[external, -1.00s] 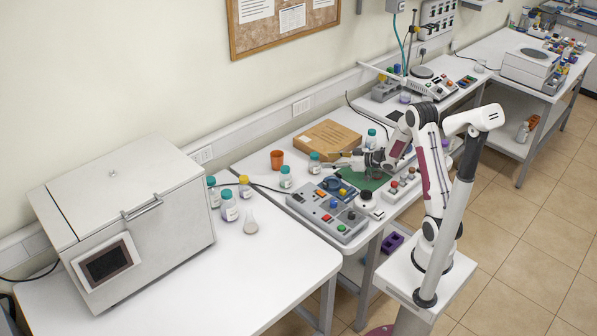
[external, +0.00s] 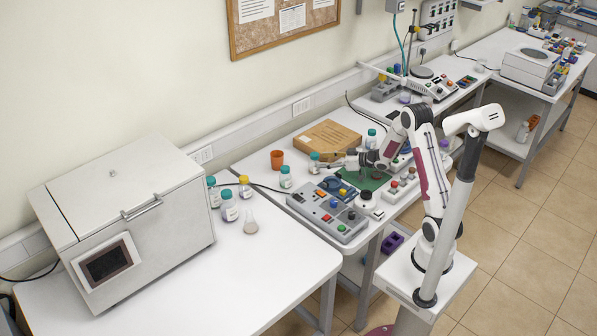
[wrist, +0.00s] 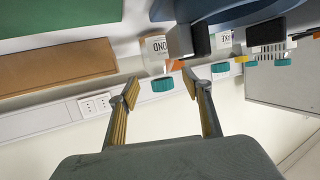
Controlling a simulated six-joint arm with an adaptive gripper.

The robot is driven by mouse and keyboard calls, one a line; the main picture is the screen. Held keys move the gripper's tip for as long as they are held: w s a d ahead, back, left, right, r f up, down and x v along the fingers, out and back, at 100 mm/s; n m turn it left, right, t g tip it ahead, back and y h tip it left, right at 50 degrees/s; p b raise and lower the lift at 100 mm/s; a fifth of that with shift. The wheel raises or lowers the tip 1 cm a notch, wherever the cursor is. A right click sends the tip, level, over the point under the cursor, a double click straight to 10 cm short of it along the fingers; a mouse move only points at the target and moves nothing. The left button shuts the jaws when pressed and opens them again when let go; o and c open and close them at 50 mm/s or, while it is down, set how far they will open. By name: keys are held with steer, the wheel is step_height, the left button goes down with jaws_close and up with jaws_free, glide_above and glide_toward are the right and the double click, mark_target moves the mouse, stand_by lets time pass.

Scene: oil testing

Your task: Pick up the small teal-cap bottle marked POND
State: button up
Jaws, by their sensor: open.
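In the wrist view, a small clear bottle (wrist: 154,50) has a white label with the letters "OND" showing and a teal cap (wrist: 163,84). The dark block beside it hides part of its label side. My gripper (wrist: 161,88) is open, and in this view its fingertips appear on either side of the cap, with gaps showing. In the external view, the bottle (external: 314,168) stands upright on the bench, and my gripper (external: 330,164) reaches toward it from the right. I cannot tell whether the fingers are level with the bottle.
A brown box (external: 327,139) lies behind the bottle. An orange cup (external: 277,159) and another teal-cap bottle (external: 286,181) stand to its left. A control box with buttons (external: 328,211) is in front. A green mat (external: 372,181) lies under my wrist.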

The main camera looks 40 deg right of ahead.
mark_target(315, 159)
steer(key=shift+r+x, duration=0.15)
steer(key=shift+x, duration=0.75)
steer(key=shift+r+x, duration=0.2)
steer(key=shift+x, duration=1.6)
steer(key=shift+c, duration=0.5)
jaws_close()
